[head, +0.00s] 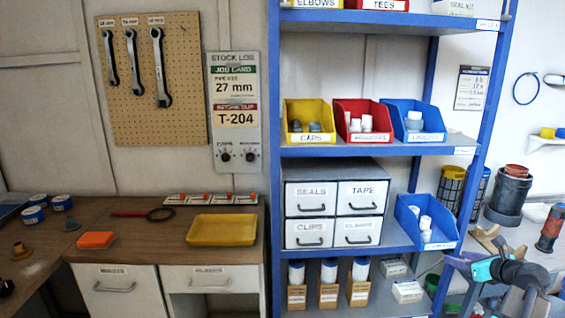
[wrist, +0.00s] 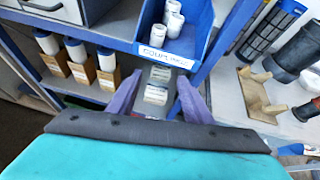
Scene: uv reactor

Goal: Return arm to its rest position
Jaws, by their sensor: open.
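My gripper (wrist: 157,100) is open and empty in the wrist view, its two purple fingers apart in front of the blue shelf rack. In the head view my arm shows at the lower right, with a purple finger of my gripper (head: 458,263) pointing left towards the rack. The fingers are just below the blue bin with white fittings (wrist: 172,25) in the wrist view. That bin also shows on the lower shelf in the head view (head: 428,241). Nothing is held.
The blue rack (head: 272,200) carries a drawer unit (head: 333,217), yellow (head: 308,138), red (head: 362,137) and blue (head: 411,138) bins. A bench (head: 140,238) with a yellow tray (head: 222,242) is at left. Dark cylinders (head: 508,195) stand on the right bench, close to my arm.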

